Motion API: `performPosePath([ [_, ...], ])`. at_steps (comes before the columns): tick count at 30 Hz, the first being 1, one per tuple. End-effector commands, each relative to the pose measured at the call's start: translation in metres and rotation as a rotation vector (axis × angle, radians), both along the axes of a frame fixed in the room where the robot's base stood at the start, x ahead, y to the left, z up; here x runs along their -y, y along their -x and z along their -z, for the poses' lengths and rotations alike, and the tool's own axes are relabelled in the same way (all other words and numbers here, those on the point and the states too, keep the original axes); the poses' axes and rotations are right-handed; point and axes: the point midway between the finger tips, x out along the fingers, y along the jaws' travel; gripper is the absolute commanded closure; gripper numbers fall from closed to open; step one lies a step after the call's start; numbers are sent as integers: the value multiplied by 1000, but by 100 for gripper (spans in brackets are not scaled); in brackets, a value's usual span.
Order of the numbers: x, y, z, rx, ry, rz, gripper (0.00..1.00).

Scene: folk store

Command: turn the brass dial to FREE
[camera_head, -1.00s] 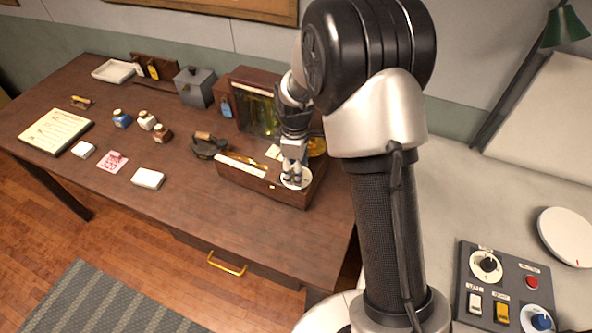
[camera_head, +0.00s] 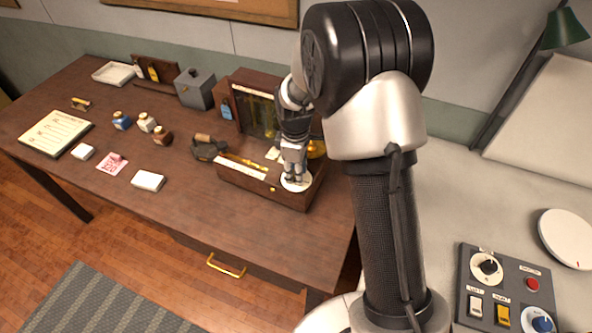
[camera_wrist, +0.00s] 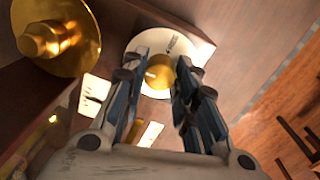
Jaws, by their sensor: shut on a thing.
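The brass dial (camera_wrist: 160,74) is a round knob on a white plate (camera_wrist: 202,47) with small dark lettering that I cannot read. In the head view the white plate (camera_head: 299,187) lies on the front right of a dark wooden box (camera_head: 257,186); my gripper hides most of the knob there. My gripper (camera_wrist: 160,62) is shut on the brass dial, one finger on each side of it. It also shows in the head view (camera_head: 294,174), pointing down at the plate. Which mark the dial points to cannot be told.
A larger brass knob-like piece (camera_wrist: 58,42) stands close beside my fingers. A control panel (camera_head: 507,290) is at the right. The desk's front is clear.

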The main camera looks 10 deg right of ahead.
Motion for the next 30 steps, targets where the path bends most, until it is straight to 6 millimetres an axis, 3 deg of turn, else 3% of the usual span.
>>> performPosePath([
  [14,0,0,-1,0,-1,112,97],
  [30,0,-1,-1,0,0,593,97],
])
